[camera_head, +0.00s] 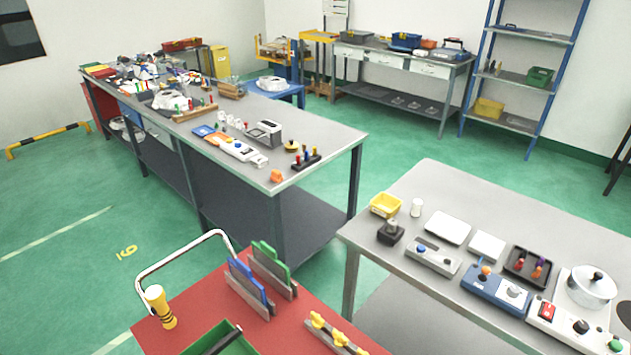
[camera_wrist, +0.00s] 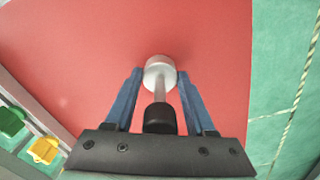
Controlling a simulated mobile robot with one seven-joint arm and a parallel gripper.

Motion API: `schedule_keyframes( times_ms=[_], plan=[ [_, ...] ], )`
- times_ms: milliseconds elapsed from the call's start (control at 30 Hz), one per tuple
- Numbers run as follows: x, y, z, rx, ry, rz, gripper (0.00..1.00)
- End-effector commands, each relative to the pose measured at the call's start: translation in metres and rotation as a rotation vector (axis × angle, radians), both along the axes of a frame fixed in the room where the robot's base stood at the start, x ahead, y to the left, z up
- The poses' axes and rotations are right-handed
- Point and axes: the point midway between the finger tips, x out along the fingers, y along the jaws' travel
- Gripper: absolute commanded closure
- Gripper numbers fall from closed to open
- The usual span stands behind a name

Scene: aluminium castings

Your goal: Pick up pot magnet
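The pot magnet, as I take it, shows in the wrist view as a pale silver round head (camera_wrist: 160,72) on a thin rod with a black end (camera_wrist: 160,118). It is over the red surface (camera_wrist: 90,50). My gripper (camera_wrist: 160,76) has its two blue fingers apart, one on each side of the magnet, with narrow gaps seeming to show beside the round head. I cannot tell how high the fingers are above the surface. Neither my gripper nor this piece can be made out in the head view.
The red cart top (camera_head: 190,325) holds a yellow torch (camera_head: 160,308), blue (camera_head: 250,282) and green (camera_head: 270,260) handled pieces in grey holders, yellow-knobbed pieces (camera_head: 335,335) and a green tray (camera_head: 222,342). In the wrist view, green and yellow parts (camera_wrist: 43,149) lie at lower left; green floor (camera_wrist: 285,80) is right.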

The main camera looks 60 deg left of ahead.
Motion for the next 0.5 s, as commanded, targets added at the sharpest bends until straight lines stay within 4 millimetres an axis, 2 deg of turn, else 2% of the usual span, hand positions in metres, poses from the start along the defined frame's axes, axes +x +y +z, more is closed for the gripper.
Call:
schedule_keyframes(
  times_ms=[33, 267, 300, 500],
  plan=[
    [0.0000, 0.0000, 0.0001, 0.000, 0.000, 0.000, 0.56],
    [-0.0001, 0.0000, 0.0002, 0.000, 0.000, 0.000, 0.97],
    [-0.0001, 0.0000, 0.0002, 0.000, 0.000, 0.000, 1.00],
    [0.0005, 0.0003, 0.0008, 0.001, -0.001, 0.000, 1.00]
  ],
)
